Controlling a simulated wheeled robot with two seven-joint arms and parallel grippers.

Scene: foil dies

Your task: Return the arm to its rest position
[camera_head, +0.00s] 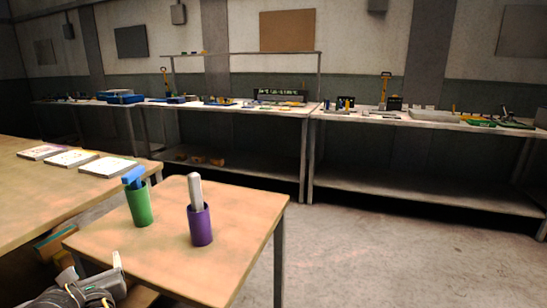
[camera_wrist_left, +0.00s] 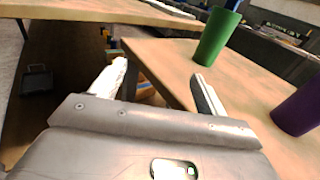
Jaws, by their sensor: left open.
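My left gripper (camera_head: 118,270) is at the lower left of the head view, near the front left edge of the small wooden table (camera_head: 235,215). In the left wrist view its two fingers (camera_wrist_left: 158,88) are apart with nothing between them. A green cup (camera_head: 141,205) stands upright on the small table with a blue-topped object (camera_head: 133,178) in it. A purple cup (camera_head: 201,226) stands to its right with a pale grey bar-shaped object (camera_head: 195,190) in it. Both cups also show in the wrist view, apart from the fingers. My right gripper is not in view.
A larger wooden table (camera_head: 30,190) on the left carries three flat white pads with printed tops (camera_head: 72,158). Long workbenches (camera_head: 430,122) with assorted tools line the back wall. The concrete floor (camera_head: 400,250) on the right is clear.

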